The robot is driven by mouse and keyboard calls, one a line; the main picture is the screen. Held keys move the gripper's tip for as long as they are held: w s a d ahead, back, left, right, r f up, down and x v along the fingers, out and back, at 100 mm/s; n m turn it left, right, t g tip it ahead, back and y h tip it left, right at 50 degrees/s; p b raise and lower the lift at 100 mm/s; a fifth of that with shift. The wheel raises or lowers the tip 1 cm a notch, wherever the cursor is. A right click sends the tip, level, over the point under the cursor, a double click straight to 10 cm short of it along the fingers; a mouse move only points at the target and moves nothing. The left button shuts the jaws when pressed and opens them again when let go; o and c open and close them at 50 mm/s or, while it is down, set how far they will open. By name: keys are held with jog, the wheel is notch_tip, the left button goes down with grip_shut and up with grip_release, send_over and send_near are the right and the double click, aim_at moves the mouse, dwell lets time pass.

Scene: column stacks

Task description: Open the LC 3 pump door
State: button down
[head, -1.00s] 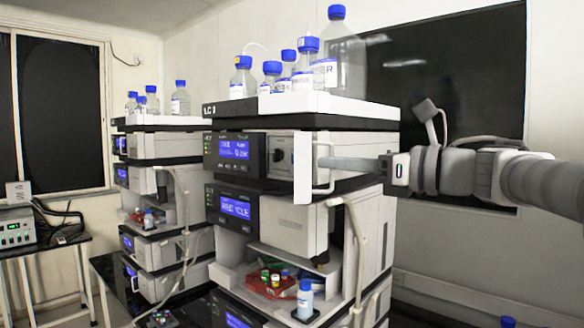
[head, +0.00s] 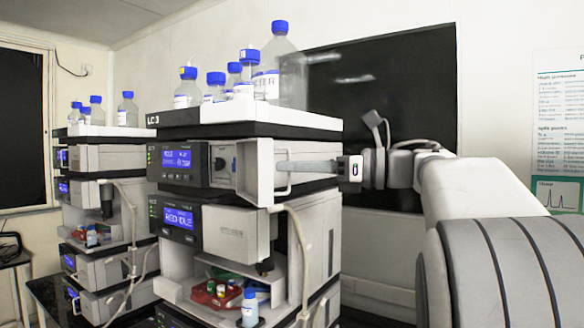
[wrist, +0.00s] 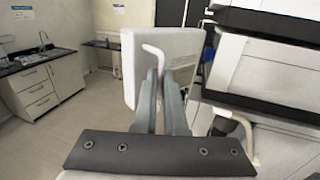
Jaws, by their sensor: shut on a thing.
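The LC 3 pump door (head: 257,171) is a white panel on the upper module of the nearer stack, under the LC 3 label (head: 153,120). It stands out from the module front, partly open, with a dark knob (head: 220,163) visible left of it. In the wrist view the door (wrist: 128,68) stands in front of the fingers. My gripper (head: 290,166) reaches in from the right and is shut on the white door handle (head: 288,187). The handle also shows in the wrist view (wrist: 154,49), running between the two fingers (wrist: 161,95); its lower end is hidden.
Blue-capped bottles (head: 282,65) stand on the stack's top tray. A red tray (head: 215,294) with small vials and a white bottle (head: 250,308) sits lower down. A pale tube (head: 299,245) hangs at the front right. A second stack (head: 100,200) stands left.

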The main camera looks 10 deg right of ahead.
jog(key=shift+w+a+f, duration=0.1)
jog(key=shift+w+a, duration=0.05)
jog(key=c, duration=1.3)
grip_release()
jog(key=shift+w, duration=0.1)
jog(key=shift+o, duration=1.2)
jog(key=shift+w+a+f, duration=0.1)
jog(key=shift+w+a, duration=0.1)
jog(key=shift+w, duration=0.05)
jog(key=shift+o, duration=0.3)
jog(key=b+v, duration=0.2)
jog(key=v, duration=1.6)
jog(key=shift+a, duration=0.1)
